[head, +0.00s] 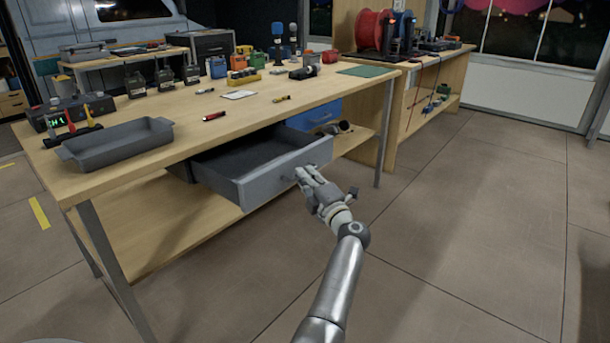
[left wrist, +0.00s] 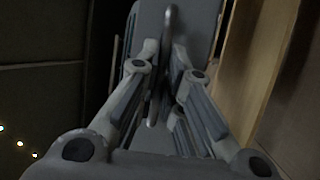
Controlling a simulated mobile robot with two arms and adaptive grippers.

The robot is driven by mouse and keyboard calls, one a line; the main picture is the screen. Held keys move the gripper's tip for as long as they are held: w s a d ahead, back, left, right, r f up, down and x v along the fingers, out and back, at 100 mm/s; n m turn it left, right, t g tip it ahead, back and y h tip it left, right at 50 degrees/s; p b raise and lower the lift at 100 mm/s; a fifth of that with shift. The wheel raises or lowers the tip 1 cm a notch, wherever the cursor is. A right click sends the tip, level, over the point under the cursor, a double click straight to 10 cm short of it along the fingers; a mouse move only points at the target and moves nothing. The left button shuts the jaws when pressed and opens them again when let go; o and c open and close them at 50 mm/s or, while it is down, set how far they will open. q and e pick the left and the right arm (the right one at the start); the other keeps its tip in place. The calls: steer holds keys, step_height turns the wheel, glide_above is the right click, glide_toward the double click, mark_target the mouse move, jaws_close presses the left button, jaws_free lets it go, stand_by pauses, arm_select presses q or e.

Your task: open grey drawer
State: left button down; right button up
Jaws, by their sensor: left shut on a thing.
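The grey drawer (head: 262,180) hangs under the wooden workbench and is pulled well out. Its inside shows dark and looks empty. My left gripper (head: 300,174) is at the right part of the drawer front, shut on the drawer's handle. In the left wrist view, the gripper fingers (left wrist: 162,105) close around the thin upright handle (left wrist: 170,45) in front of the grey drawer face (left wrist: 197,25). The fingers hide part of the handle. My right gripper is not in either view.
A blue drawer (head: 314,116) sits closed to the right of the grey one. A bench leg (head: 384,130) stands behind my gripper. The floor (head: 470,230) to the right is clear.

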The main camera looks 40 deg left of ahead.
arm_select(q)
steer(key=shift+f, duration=0.1)
steer(key=c, duration=1.6)
jaws_free()
steer(key=shift+o, duration=0.2)
